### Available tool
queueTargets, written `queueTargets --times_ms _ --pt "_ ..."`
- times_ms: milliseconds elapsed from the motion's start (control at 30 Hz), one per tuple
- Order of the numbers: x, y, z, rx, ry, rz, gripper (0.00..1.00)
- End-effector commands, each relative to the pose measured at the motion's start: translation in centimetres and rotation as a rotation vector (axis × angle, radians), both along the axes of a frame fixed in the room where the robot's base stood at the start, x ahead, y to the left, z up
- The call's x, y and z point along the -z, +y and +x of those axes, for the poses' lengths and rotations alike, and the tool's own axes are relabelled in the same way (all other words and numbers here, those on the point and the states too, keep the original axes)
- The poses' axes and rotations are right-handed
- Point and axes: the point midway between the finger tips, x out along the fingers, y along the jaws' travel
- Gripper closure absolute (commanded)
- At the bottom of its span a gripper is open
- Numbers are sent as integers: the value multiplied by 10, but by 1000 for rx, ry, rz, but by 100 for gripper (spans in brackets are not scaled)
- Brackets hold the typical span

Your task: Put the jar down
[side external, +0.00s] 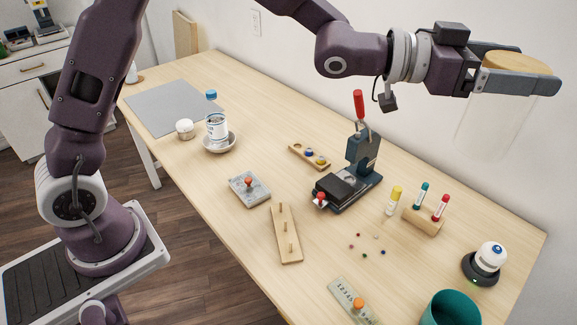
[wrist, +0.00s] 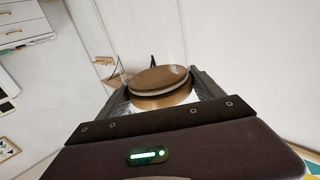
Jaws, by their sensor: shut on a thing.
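The jar (side external: 492,118) is clear with a round wooden lid (side external: 517,63). It is upright in the side external view, high above the right back part of the table (side external: 225,75). My gripper (side external: 512,74) is shut on the jar near its top, with one finger on each side just below the lid. In the wrist view the lid (wrist: 160,80) sits between the two fingers of my gripper (wrist: 163,88). The jar's clear body is faint against the wall, and its lower edge is hard to make out.
Below stand a wooden rack with tubes (side external: 424,221), a yellow-capped vial (side external: 394,200), a white device on a dark base (side external: 486,263), a teal bin (side external: 451,308) and a dark press (side external: 350,178). Small beads lie nearby. A grey mat (side external: 178,105) at the far left is clear.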

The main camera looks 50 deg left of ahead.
Motion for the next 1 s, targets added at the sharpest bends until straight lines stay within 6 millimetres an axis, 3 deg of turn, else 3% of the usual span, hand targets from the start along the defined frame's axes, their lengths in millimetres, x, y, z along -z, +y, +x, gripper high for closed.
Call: queueTargets --times_ms 267,467,567,633,800,1000 --pt "-2 59 25 -79 -2 -1 96" --pt "-4 133 46 -172 -1 0 96" --pt "-5 186 54 -238 -2 0 96" --pt "-5 232 57 -293 -2 1 96" --pt "-4 341 46 -421 -2 0 96" --pt "-2 423 20 -522 -2 0 96"
